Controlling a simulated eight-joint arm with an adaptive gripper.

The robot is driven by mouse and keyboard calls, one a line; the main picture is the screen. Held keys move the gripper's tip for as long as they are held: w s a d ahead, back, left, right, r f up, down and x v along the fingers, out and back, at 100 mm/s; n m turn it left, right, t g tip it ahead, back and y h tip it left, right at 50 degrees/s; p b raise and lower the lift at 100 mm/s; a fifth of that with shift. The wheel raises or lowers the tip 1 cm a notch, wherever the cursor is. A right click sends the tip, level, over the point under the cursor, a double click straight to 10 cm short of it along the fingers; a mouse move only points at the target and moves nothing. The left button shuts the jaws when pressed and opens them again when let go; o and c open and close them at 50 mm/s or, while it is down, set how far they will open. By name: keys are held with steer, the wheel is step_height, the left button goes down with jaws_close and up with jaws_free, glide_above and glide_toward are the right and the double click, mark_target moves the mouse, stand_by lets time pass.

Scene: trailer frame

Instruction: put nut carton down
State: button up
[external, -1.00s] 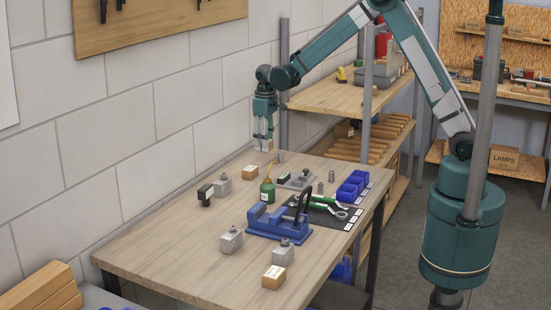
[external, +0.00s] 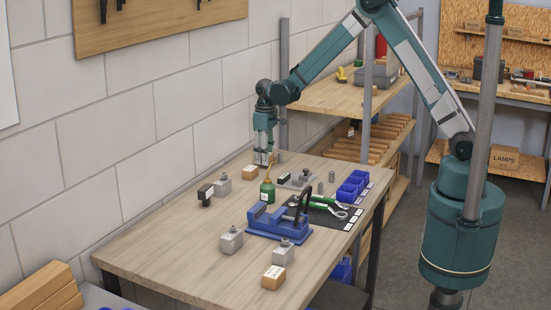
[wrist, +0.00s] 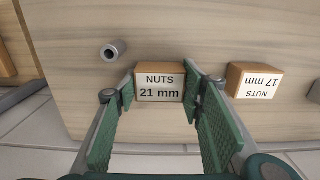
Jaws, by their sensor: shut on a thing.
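The nut carton (wrist: 160,82), a small brown box with a white label reading NUTS 21 mm, sits between the green finger pads of my gripper (wrist: 160,90) in the wrist view. My gripper is shut on it. In the external view my gripper (external: 264,152) points down at the far end of the wooden table (external: 170,255), close to the wall. The held carton is small and mostly covered by the fingers there. I cannot tell whether its underside touches the table.
A second carton (wrist: 254,82), labelled NUTS 17 mm, stands just right of the held one; it also shows in the external view (external: 250,172). A metal sleeve (wrist: 114,50) is at the left. Another carton (external: 273,277) is in front.

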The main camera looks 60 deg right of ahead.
steer(key=shift+f, duration=0.35)
steer(key=shift+f, duration=0.1)
steer(key=o, duration=1)
step_height(320, 180, up, 12)
steer(key=shift+r, duration=0.15)
stand_by(0.4)
steer(key=shift+r, duration=0.1)
stand_by(0.4)
